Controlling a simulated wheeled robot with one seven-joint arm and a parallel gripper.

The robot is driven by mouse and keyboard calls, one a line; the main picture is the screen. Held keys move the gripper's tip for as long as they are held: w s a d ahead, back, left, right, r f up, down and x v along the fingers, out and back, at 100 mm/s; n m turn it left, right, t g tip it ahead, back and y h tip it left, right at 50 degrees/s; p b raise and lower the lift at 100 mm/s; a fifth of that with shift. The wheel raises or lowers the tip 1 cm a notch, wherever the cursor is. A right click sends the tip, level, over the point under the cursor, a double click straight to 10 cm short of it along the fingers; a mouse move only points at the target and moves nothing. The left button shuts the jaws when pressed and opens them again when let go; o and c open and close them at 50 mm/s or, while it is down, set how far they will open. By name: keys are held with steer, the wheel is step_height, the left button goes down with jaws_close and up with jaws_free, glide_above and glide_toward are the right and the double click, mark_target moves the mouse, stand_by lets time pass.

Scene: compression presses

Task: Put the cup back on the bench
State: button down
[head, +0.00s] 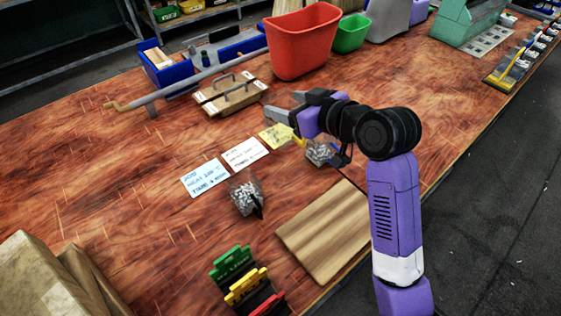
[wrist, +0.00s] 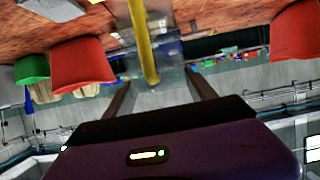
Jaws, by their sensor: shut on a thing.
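My gripper (head: 284,108) is at the end of the purple and black arm, above the middle of the wooden bench (head: 150,190). In the wrist view my gripper (wrist: 162,95) has its two dark fingers on either side of a see-through, greyish cup-like thing (wrist: 172,78), shut on it. A yellow strip (wrist: 144,40) runs across or in it. I take this for the cup. In the head view its outline is hard to tell from the grey fingers, and I cannot tell how far it is above the bench.
A bag of bolts (head: 246,194), paper cards (head: 205,177) and a wooden board (head: 325,232) lie nearby. A red bin (head: 302,42), a green bin (head: 351,33) and a wooden block with handles (head: 230,93) stand behind. The bench's left part is mostly clear.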

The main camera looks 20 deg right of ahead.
step_height(320, 180, down, 18)
stand_by(0.5)
steer(key=shift+f, duration=0.1)
steer(key=shift+c, duration=1.4)
jaws_free()
steer(key=b+v, duration=0.1)
steer(key=v, duration=1.1)
steer(key=shift+r, duration=0.25)
